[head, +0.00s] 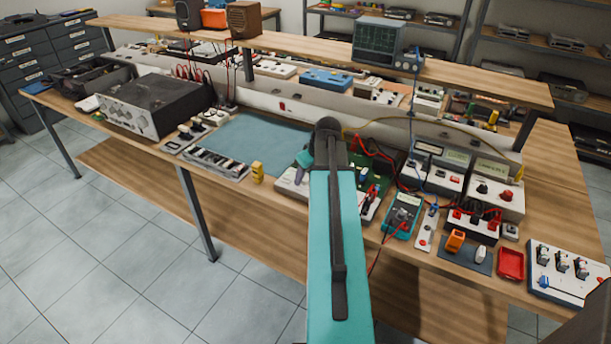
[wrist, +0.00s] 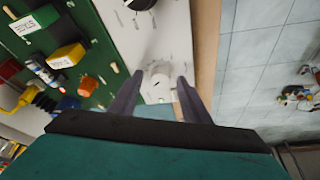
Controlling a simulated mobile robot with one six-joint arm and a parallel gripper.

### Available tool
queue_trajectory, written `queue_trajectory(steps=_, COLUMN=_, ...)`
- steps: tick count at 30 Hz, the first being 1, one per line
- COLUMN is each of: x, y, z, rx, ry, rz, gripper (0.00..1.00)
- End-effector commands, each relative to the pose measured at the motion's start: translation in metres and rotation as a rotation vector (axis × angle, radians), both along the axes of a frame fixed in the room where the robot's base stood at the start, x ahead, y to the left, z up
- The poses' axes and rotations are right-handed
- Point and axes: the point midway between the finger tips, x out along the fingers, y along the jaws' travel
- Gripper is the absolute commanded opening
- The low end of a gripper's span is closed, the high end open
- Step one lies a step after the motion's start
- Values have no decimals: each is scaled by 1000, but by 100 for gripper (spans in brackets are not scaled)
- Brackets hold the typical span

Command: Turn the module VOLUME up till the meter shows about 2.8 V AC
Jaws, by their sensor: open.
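The module has a green circuit board (wrist: 75,55) and a white front panel (wrist: 165,35); in the head view its board (head: 378,170) shows just right of my arm. A pale knob (wrist: 158,83) on the panel lies between the two open fingers of my gripper (wrist: 160,76), with a gap visible on each side. A dark knob (wrist: 140,4) sits farther along the panel. I cannot read which knob is VOLUME. The teal meter (head: 403,214) lies on the bench right of the module; its reading is too small to tell.
The bench holds grey instrument boxes (head: 495,190) at the right, a red tray (head: 511,263) and a large amplifier (head: 155,105) at the left. Cables cross near the meter. A blue-green mat (head: 255,140) is mostly clear. Floor (wrist: 265,55) lies beyond the bench edge.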

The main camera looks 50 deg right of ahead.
Motion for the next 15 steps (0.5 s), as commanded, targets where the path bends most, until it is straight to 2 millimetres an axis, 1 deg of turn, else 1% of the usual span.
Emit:
queue_trajectory(steps=12, x=2, y=0, z=-4, rx=0, ry=0, rz=1, gripper=43)
queue_trajectory(steps=14, x=2, y=0, z=-4, rx=0, ry=0, rz=1, gripper=33)
queue_trajectory(steps=15, x=2, y=0, z=-4, rx=0, ry=0, rz=1, gripper=26)
